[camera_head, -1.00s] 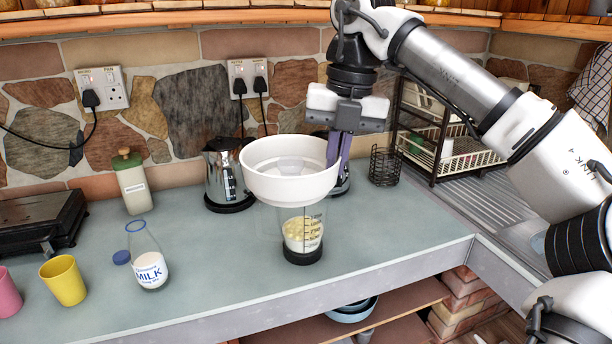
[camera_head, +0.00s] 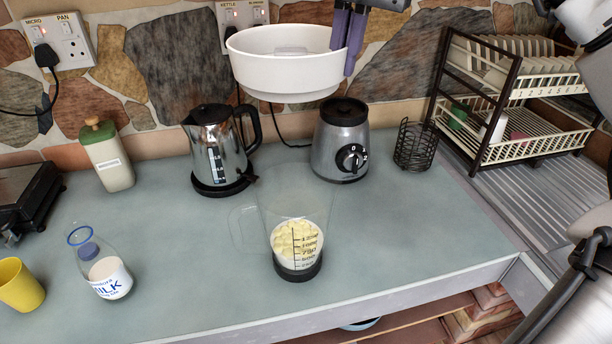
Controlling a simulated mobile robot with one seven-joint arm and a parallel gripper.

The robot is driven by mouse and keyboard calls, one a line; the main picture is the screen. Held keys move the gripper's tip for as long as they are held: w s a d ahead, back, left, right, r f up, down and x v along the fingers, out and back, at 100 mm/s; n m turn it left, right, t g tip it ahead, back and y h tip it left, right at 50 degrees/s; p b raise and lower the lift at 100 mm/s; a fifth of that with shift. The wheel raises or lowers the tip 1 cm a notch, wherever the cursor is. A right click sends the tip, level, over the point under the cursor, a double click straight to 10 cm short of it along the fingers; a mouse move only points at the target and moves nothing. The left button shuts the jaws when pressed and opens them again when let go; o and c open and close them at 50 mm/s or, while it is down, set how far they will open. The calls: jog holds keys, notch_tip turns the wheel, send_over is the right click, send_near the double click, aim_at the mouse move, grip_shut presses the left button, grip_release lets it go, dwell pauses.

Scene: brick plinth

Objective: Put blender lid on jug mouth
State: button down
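The upper part of my gripper is out of frame.
A steel kettle (camera_head: 215,150) and a blender motor base (camera_head: 341,142) stand behind the jug. A wire basket (camera_head: 414,146) and dish rack (camera_head: 500,135) are at right. A milk bottle (camera_head: 108,277), yellow cup (camera_head: 19,286) and green-topped container (camera_head: 108,158) are at left.

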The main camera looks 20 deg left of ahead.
jog(key=shift+w+f, duration=0.15)
jog(key=shift+w, duration=0.05)
jog(key=b, duration=0.1)
send_over(335, 198)
notch_tip(335, 198, down, 15)
jog(key=shift+r, duration=0.1)
jog(key=shift+f, duration=2.35)
jog(key=c, duration=1.6)
grip_release()
jog(key=shift+c, duration=0.2)
notch_tip(335, 198, up, 12)
jog(key=d+b, duration=0.1)
jog(key=b, duration=0.1)
jog(key=shift+d, duration=0.1)
